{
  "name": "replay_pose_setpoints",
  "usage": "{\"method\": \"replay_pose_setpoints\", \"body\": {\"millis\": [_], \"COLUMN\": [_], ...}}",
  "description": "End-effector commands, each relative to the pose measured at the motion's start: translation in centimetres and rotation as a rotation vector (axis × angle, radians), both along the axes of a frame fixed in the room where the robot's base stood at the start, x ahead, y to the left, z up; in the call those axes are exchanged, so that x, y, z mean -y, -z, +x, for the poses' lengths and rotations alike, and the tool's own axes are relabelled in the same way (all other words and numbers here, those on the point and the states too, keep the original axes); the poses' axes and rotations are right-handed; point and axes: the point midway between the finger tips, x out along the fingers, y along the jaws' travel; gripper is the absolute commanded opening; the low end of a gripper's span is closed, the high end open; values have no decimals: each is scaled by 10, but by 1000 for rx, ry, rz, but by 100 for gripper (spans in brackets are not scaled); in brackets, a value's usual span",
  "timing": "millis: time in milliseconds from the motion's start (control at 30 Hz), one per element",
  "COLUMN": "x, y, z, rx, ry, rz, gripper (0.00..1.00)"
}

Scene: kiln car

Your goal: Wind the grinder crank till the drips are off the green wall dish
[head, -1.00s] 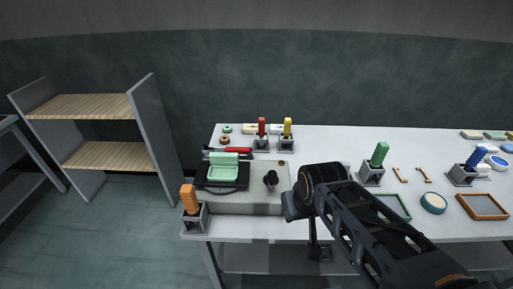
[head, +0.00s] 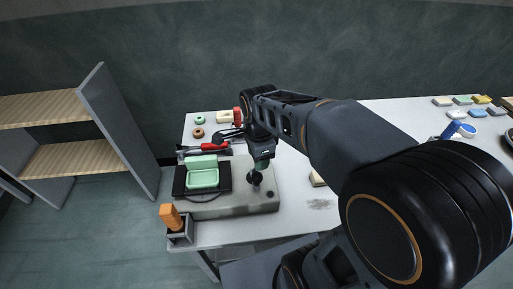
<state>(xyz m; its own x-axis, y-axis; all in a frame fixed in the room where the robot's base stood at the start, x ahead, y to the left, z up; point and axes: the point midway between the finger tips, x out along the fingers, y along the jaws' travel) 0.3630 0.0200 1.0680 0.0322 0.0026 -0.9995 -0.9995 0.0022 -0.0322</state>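The green dish (head: 203,178) sits on a black plate on top of the grey grinder body (head: 225,207). A green block-like part stands at its back edge. Drips are too small to make out. A dark round knob (head: 255,179), which looks like the crank's, stands on the right part of the grinder. My gripper (head: 261,164) points down just above this knob, at its far side. My arm reaches in from the right. The fingers are small and partly covered, so their opening and any contact with the knob cannot be told.
An orange-handled tool (head: 171,216) stands in a grey holder at the table's front left corner. A red-handled tool (head: 215,147) lies behind the dish. A blue-handled tool (head: 450,130) and several small blocks are at the right. A shelf unit (head: 75,150) stands left.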

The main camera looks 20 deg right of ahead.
Motion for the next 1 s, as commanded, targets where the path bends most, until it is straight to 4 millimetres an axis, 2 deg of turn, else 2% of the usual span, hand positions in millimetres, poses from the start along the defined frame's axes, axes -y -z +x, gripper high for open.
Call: {"method": "replay_pose_setpoints", "body": {"millis": [200,467,1000], "x": [-2,-3,-2], "y": [-2,7,54], "z": [7,7,7], "rx": [-30,-34,-35], "ry": [175,196,194], "rz": [1,0,0], "gripper": [47,47,47]}}
